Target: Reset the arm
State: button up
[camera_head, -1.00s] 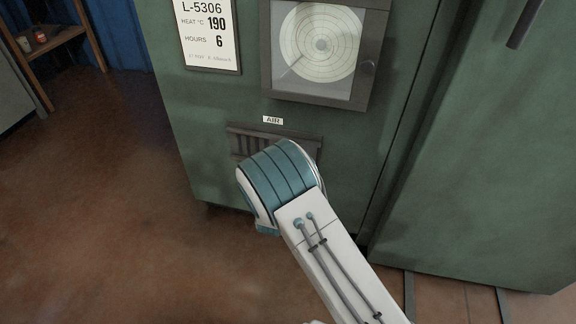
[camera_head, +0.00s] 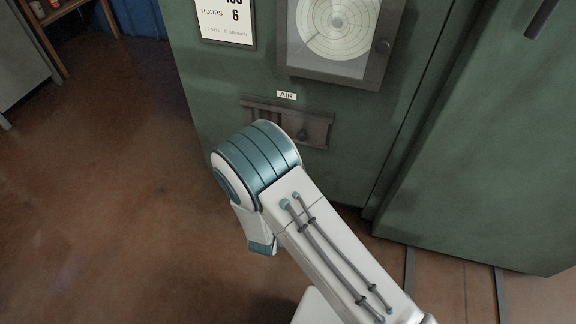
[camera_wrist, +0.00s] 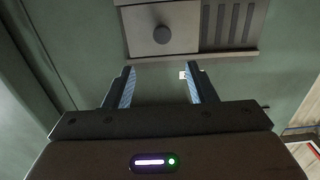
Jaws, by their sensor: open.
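My gripper (camera_wrist: 159,74) shows in the wrist view with its two fingers apart and nothing between them. It faces the green cabinet front, with the vent's sliding plate (camera_wrist: 160,28) and its round knob (camera_wrist: 162,34) beyond the fingertips, apart from them. In the head view my arm (camera_head: 300,215) bends in front of the cabinet; the gripper itself is hidden there. The air vent (camera_head: 288,122) shows above my arm's elbow, with dark slots at its left and the knob (camera_head: 302,136) at its right.
The green cabinet (camera_head: 420,130) fills the middle and right. A chart recorder (camera_head: 335,75) and a sign (camera_head: 226,22) are on its front. Brown floor (camera_head: 100,180) is open to the left. A wooden shelf (camera_head: 60,12) stands at the far upper left.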

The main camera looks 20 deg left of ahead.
dwell(0.4)
jog(key=w+d+r+m+g+p, duration=0.1)
jog(key=w+d+r+g+p, duration=0.1)
jog(key=w+r+p, duration=0.35)
jog(key=w+d+r+m+g+p, duration=0.1)
jog(key=w+d+r+g+p, duration=0.15)
jog(key=r, duration=0.65)
jog(key=d+r+g+p, duration=0.2)
jog(key=d+r+p, duration=0.3)
jog(key=r, duration=0.4)
jog(key=d+r+g+p, duration=0.2)
jog(key=d+r+p, duration=0.25)
jog(key=r, duration=0.45)
jog(key=s+d+r+g+p, duration=0.3)
jog(key=s+d+r+p, duration=0.3)
jog(key=d+r, duration=0.5)
jog(key=s+d+r+g+h+p, duration=0.2)
jog(key=s+d+r+g+p, duration=0.1)
jog(key=s+d+r+p, duration=0.5)
jog(key=s+d+r, duration=0.3)
jog(key=s+d, duration=0.3)
jog(key=s, duration=0.1)
jog(key=shift+s+d+h, duration=0.15)
jog(key=shift+d+h, duration=0.25)
